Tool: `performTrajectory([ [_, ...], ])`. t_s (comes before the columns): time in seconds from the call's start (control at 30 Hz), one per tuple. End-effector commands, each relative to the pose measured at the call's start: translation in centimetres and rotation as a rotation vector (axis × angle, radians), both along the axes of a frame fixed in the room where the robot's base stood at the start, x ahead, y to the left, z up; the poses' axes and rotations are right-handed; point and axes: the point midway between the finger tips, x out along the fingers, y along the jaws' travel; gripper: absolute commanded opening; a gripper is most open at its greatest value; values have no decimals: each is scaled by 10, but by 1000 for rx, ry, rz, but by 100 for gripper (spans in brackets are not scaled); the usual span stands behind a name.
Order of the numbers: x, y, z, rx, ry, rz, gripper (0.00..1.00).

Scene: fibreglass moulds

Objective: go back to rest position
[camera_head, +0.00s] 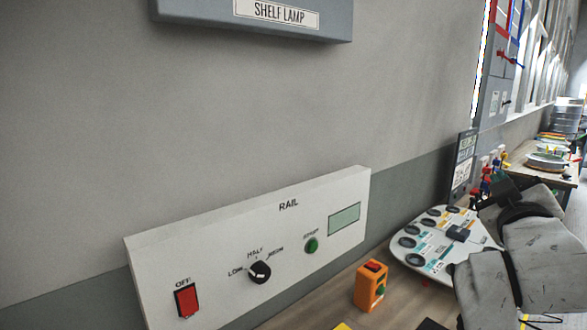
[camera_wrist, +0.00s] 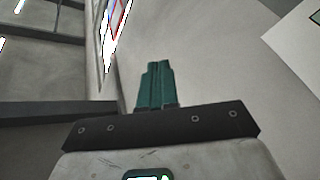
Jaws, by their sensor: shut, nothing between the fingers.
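My gripper (camera_wrist: 157,66) shows in the wrist view as two green fingers pressed together, with nothing between them. Behind the fingers in that view are a grey wall and part of a white panel at the right edge. In the head view my arm fills the lower right, in front of a white board. I cannot make out the fingertips clearly there.
A white RAIL panel (camera_head: 225,262) with a red OFF switch, a black knob and a green START button stands along the wall. A grey SHELF LAMP box (camera_head: 200,12) hangs above. An orange button box (camera_head: 370,287) and a white board (camera_head: 412,262) are near my arm.

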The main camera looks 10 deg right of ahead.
Motion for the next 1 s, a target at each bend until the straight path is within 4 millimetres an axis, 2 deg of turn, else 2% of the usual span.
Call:
performTrajectory([
  [0.03,-1,9,-37,77,52,26,0],
  [0.1,-5,20,-85,183,124,55,0],
  [0.27,-30,51,-188,406,300,105,0],
  [0.3,-39,59,-213,456,347,114,0],
  [0.37,-56,73,-248,532,418,125,0],
  [0.4,-69,81,-272,579,470,128,0],
  [0.5,-106,103,-324,691,597,132,0],
  [0.6,-145,121,-366,783,716,127,0],
  [0.7,-181,135,-397,852,819,115,0],
  [0.93,-256,153,-442,957,1014,75,0],
  [1.0,-264,151,-469,963,1043,54,0],
])
